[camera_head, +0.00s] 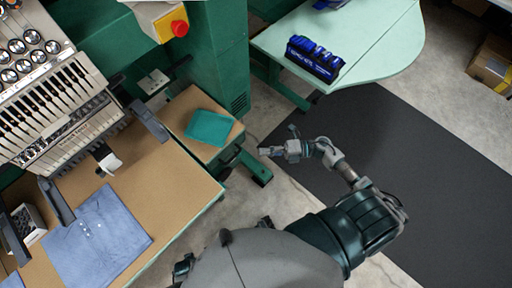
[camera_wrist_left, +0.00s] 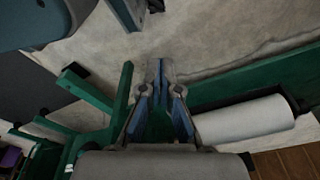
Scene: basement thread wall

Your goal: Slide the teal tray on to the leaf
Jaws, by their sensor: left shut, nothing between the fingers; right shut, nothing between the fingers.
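The teal tray (camera_head: 209,127) lies flat on a small brown-topped surface (camera_head: 176,108) beside the embroidery machine. A pale green tabletop (camera_head: 385,40) with a rounded end stands at the upper right; I cannot tell from the picture which surface is called the leaf. My right gripper (camera_head: 266,152) is shut and empty, to the right of the tray and apart from it, over the floor. My left gripper (camera_wrist_left: 158,64) shows in the left wrist view, shut and empty, over bare floor and beside green frame bars. The tray does not show in that view.
The embroidery machine (camera_head: 65,110) and its brown table with blue cloth (camera_head: 95,238) fill the left. A blue box (camera_head: 314,60) sits on the pale green top. A dark mat (camera_head: 400,150) covers floor at right. A white roll (camera_wrist_left: 245,117) is right of my left gripper.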

